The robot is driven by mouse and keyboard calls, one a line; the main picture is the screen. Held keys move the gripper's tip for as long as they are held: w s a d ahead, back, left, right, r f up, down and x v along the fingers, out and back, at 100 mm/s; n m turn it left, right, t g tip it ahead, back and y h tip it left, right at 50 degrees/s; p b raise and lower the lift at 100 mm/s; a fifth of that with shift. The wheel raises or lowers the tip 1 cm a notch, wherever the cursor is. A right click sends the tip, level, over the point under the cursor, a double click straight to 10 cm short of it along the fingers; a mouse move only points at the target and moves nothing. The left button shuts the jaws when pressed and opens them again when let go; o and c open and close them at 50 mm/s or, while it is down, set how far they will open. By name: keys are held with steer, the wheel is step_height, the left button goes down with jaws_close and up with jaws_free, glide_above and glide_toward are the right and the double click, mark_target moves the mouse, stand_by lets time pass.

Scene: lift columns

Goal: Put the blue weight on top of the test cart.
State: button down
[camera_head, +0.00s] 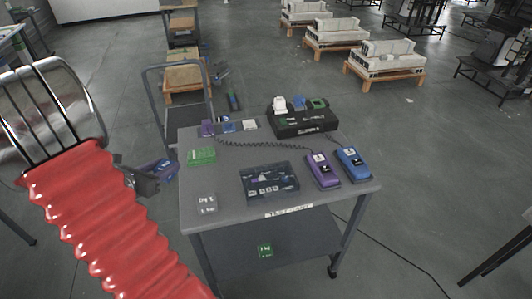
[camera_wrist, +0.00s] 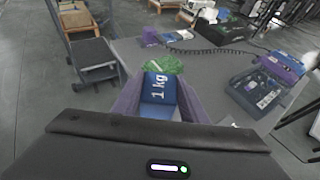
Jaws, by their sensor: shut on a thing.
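The blue weight (camera_wrist: 158,88), marked "1 kg", sits between the two fingers of my gripper (camera_wrist: 158,100) in the wrist view. My gripper is shut on it. In the head view my gripper (camera_head: 152,177) is just left of the test cart (camera_head: 228,192), with the blue weight (camera_head: 164,167) at its tips. The weight appears beside the cart's left edge, not over the top. Its exact height against the cart top is hard to tell. The cart has a grey top and a lower shelf.
On the cart top are a green weight (camera_head: 201,156), a white weight (camera_head: 206,203), a dark panel box (camera_head: 269,181), purple (camera_head: 323,170) and blue (camera_head: 352,164) handsets, and a black case (camera_head: 302,121). A green block (camera_head: 265,251) lies on the lower shelf. A trolley (camera_head: 185,112) stands behind.

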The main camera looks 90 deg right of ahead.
step_height(320, 180, up, 3)
steer(key=m+g, duration=0.2)
glide_above(204, 183)
steer(key=shift+d+f+y, duration=0.1)
steer(key=shift+d+y, duration=0.05)
steer(key=shift+y, duration=0.25)
steer(key=shift+f, duration=0.1)
steer(key=shift+f, duration=2.9)
steer(key=shift+f, duration=2.05)
steer(key=c, duration=1.1)
jaws_free()
steer(key=shift+f, duration=0.15)
